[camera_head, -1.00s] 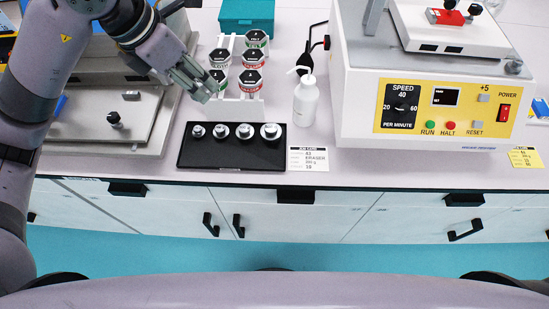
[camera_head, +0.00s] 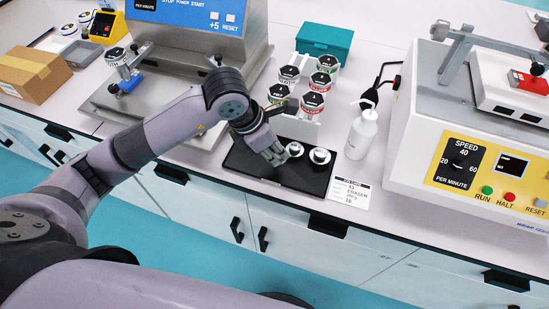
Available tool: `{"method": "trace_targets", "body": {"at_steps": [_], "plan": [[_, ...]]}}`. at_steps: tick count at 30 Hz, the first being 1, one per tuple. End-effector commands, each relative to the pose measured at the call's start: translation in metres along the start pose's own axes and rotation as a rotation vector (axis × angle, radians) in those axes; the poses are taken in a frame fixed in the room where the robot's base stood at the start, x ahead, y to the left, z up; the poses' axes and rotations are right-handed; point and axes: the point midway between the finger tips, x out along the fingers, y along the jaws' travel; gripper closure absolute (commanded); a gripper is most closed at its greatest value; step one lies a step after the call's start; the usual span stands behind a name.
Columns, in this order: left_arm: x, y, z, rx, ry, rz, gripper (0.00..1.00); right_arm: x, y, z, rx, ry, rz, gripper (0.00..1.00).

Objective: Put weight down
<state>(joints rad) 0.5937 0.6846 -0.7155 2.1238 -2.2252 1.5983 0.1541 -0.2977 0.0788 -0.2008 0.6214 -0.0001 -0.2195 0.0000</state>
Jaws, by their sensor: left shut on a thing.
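The black weight tray (camera_head: 290,180) lies on the bench top. Two silver weights with round tops stand in its right part, a smaller one (camera_head: 295,149) and a larger one (camera_head: 320,156) at the right. My left gripper (camera_head: 277,158) is low over the left part of the tray, fingers pointing down, just left of the smaller visible weight. It is shut on a weight, which its fingers hide. I cannot tell whether that weight touches the tray. The left part of the row is hidden behind the gripper. My right gripper is not in view.
A white rack of labelled cups (camera_head: 311,130) stands close behind the tray. A white bottle (camera_head: 361,135) and a job card (camera_head: 350,193) are to its right. The large tester (camera_head: 440,130) stands farther right; another machine (camera_head: 160,85) is behind my left arm.

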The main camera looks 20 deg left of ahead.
Motion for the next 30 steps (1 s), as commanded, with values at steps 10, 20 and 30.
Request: {"method": "trace_targets", "body": {"at_steps": [10, 20, 30], "plan": [[0.04, -0.001, -0.017, -0.001, 0.004, -0.002, 1.0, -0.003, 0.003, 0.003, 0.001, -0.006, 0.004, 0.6], [0.044, -0.002, -0.022, -0.002, 0.017, -0.007, 0.72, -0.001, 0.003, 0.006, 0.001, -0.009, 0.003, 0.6], [0.042, -0.001, -0.02, -0.002, 0.012, -0.003, 0.49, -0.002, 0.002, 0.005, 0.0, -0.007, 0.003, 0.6]]}}
